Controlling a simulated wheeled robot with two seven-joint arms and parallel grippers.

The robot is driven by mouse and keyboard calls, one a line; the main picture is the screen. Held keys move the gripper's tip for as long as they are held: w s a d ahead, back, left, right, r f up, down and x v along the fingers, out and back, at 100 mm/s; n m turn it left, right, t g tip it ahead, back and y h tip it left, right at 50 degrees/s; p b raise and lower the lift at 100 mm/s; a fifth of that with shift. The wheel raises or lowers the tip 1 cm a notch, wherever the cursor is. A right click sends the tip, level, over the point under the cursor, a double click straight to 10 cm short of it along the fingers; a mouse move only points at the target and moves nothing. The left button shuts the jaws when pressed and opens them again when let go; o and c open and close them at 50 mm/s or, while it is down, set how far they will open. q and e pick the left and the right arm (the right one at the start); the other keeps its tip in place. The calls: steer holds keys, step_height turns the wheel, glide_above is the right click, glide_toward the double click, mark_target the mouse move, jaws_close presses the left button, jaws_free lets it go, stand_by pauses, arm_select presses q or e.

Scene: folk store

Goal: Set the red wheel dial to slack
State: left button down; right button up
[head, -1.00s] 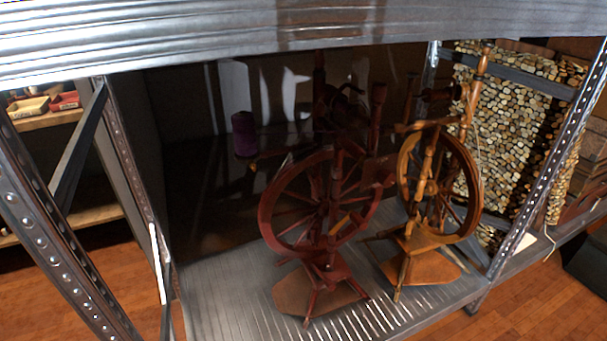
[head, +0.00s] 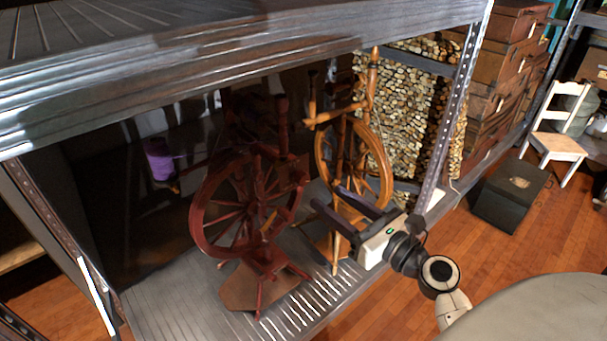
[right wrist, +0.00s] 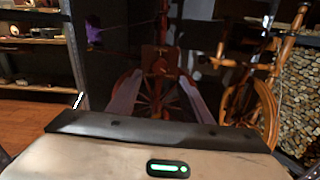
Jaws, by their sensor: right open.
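The dark red spinning wheel (head: 203,207) stands on the metal shelf, left of the orange-brown spinning wheel (head: 322,165). A small dial on the red wheel cannot be made out. My right gripper (head: 332,200) is open and empty, in front of the orange-brown wheel and right of the red one. In the right wrist view, the red wheel (right wrist: 160,62) shows ahead between my two fingers, and the orange-brown wheel (right wrist: 265,100) is to the right. My left gripper is not in view.
The upper shelf's edge (head: 250,62) runs above the wheels, and a shelf post (head: 455,110) stands to the right. A purple spool (head: 158,160) is at the back left. A black box (head: 512,195) and a white chair (head: 556,140) stand on the wooden floor.

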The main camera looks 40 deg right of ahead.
mark_target(305, 181)
steer(key=w, duration=0.6)
steer(key=w+p, duration=0.1)
steer(key=w, duration=0.3)
steer(key=shift+a, duration=0.4)
steer(key=shift+s, duration=0.1)
steer(key=c, duration=1.1)
steer(key=shift+o, duration=0.2)
